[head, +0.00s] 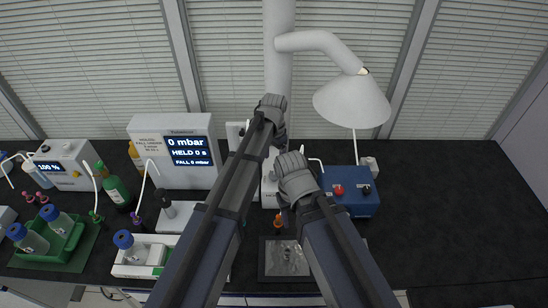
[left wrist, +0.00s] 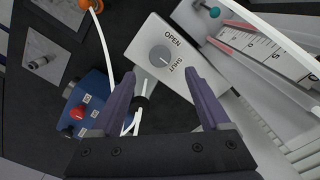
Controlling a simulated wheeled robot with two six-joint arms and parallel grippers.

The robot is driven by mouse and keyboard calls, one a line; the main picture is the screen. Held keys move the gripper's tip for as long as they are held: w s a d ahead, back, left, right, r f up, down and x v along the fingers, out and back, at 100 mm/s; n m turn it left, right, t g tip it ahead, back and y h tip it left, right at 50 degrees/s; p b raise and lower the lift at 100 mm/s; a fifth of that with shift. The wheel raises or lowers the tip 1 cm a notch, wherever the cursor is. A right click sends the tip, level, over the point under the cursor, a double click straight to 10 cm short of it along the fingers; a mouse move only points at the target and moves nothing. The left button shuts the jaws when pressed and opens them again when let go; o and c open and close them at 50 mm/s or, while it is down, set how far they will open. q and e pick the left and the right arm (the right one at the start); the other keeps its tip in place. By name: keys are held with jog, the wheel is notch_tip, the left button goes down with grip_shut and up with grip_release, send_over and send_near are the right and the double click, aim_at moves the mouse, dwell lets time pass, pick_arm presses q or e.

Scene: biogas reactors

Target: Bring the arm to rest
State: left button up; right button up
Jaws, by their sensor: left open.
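My two dark arms rise side by side through the middle of the head view, and their links hide the bench behind them. My left gripper (left wrist: 159,75) shows in the left wrist view with two purple fingers spread apart and nothing between them. It points toward a white box with an OPEN/SHUT dial (left wrist: 161,56); I cannot tell the distance. A white tube and a dark fitting show between the fingers. My right gripper cannot be made out in the head view.
A blue box (head: 350,190) with red and black knobs stands right of my arms. A white lamp (head: 352,100) hangs above it. A pressure display unit (head: 178,150), green bottle (head: 117,187) and green tray (head: 55,245) stand left. The black bench at right (head: 450,210) is clear.

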pick_arm(q)
jog(key=s+a+n, duration=0.9)
jog(key=s+a, duration=0.8)
jog(key=s+d+f+m+y+b, duration=0.1)
jog(key=s+d+f+m+b, duration=0.2)
jog(key=s+d+f+b, duration=0.3)
jog(key=d+f+b, duration=0.3)
jog(key=d, duration=0.2)
jog(key=shift+s+m, duration=0.15)
jog(key=shift+m, duration=0.15)
jog(key=shift+f, duration=0.1)
